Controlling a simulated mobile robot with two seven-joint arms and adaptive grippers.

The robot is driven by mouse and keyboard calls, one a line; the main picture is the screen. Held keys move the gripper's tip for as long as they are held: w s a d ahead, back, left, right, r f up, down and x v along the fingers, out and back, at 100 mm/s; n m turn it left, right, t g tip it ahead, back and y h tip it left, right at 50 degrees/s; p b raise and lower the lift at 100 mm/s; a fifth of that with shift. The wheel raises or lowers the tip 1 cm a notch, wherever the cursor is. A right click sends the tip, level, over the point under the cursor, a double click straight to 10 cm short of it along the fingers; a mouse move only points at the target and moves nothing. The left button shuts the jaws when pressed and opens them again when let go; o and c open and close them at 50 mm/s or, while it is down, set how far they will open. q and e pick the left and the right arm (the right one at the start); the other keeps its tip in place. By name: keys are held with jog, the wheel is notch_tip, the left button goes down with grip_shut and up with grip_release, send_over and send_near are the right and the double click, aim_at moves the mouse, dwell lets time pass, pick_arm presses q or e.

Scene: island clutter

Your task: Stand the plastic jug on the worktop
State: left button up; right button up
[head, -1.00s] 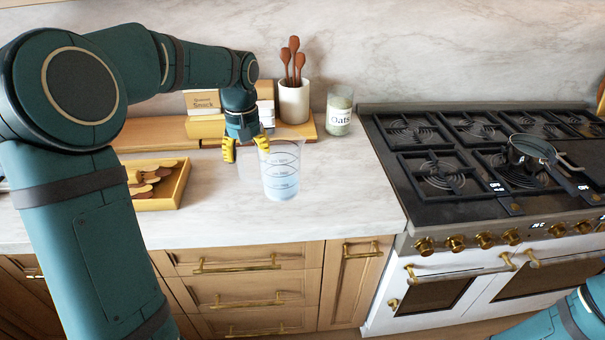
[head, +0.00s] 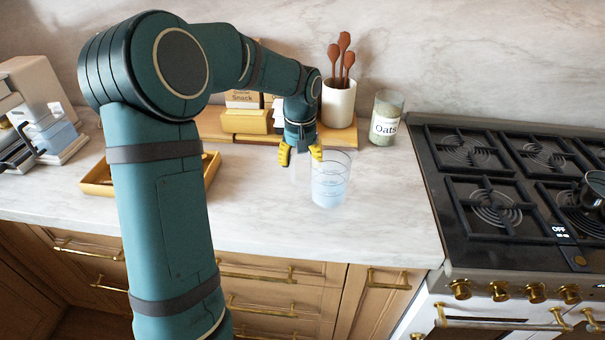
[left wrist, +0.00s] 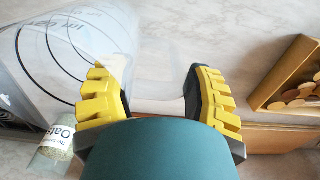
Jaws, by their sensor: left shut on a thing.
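The plastic jug (head: 330,182) is clear with dark measuring rings and looks upright at the worktop (head: 270,225), right of my left gripper. I cannot tell whether its base touches the surface. My left gripper (head: 300,154) has yellow fingertips and is shut on the jug's handle side. In the left wrist view the jug's wall (left wrist: 60,55) fills the upper left, and its pale clear handle (left wrist: 158,88) lies between the two yellow fingers (left wrist: 155,100). My right gripper is not in view.
An oats jar (head: 385,120) and a white crock of wooden spoons (head: 338,103) stand behind the jug. The gas hob (head: 470,225) is to the right. A wooden tray (head: 97,182) sits left, partly behind my arm. The worktop front is clear.

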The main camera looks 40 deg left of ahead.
pick_arm(q)
jog(key=shift+f, duration=1.9)
jog(key=shift+b, duration=0.3)
jog(key=shift+f, duration=0.15)
jog(key=o, duration=1.3)
notch_tip(320, 180, up, 12)
jog(key=shift+r+p, duration=0.2)
jog(key=shift+p, duration=0.9)
